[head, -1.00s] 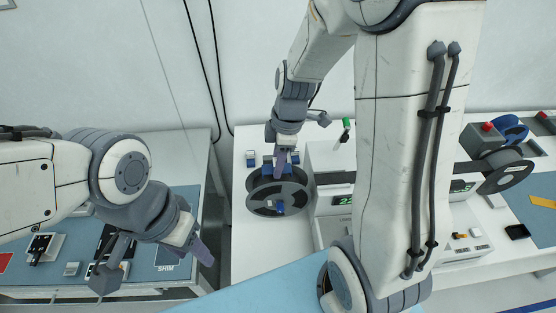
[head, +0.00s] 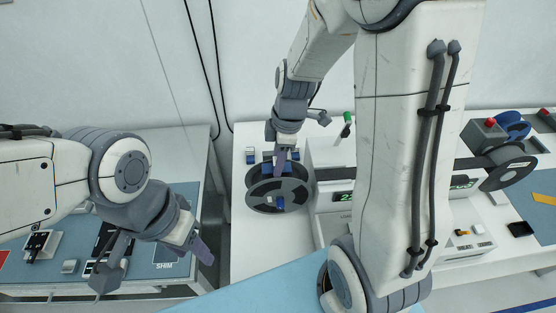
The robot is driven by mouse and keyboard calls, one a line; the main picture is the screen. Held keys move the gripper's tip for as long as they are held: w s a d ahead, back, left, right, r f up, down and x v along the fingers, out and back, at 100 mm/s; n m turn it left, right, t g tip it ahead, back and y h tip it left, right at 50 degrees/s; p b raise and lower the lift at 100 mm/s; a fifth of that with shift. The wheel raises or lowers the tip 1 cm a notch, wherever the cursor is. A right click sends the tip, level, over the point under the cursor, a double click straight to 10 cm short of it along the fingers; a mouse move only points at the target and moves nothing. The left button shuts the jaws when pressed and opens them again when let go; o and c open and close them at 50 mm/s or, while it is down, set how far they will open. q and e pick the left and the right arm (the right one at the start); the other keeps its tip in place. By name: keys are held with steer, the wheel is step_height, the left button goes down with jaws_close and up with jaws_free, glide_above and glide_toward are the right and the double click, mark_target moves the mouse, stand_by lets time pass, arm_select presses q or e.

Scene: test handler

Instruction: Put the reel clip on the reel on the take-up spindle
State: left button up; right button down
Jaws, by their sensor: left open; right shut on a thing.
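A dark grey take-up reel (head: 292,200) with several cut-outs sits on the bench at centre, with a small blue-and-white piece near its hub. My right gripper (head: 280,171) points down at the reel's upper part, with its fingers in front of the back rim. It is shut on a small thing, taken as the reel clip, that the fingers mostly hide. Whether it touches the reel I cannot tell. My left gripper (head: 207,256) is open and empty at the left, above the gap between the benches, well apart from the reel.
Small blue-and-white pieces (head: 251,157) stand behind the reel. Another reel (head: 508,171) stands at the far right. My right arm hides much of the bench between. A blue SHIM mat (head: 172,257) lies left.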

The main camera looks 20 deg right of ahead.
steer(key=shift+f, duration=0.3)
steer(key=shift+c, duration=2.1)
jaws_free()
steer(key=shift+d+r, duration=0.1)
steer(key=shift+r, duration=0.35)
step_height(320, 180, up, 10)
steer(key=d+b, duration=0.1)
steer(key=b, duration=0.1)
steer(key=shift+s+f, duration=0.25)
steer(key=shift+s, duration=0.05)
steer(key=s+a+f+m+b, duration=0.2)
steer(key=s+a+f+m, duration=0.1)
steer(key=s+a, duration=0.3)
steer(key=s+a+f+m+b, duration=0.2)
steer(key=s+a+f+m, duration=0.2)
steer(key=s+a, duration=0.3)
steer(key=s+f, duration=0.1)
steer(key=s, duration=0.3)
steer(key=shift+s+a+f+g+h, duration=0.25)
steer(key=shift+a+f+g+h, duration=0.05)
steer(key=shift+h, duration=0.1)
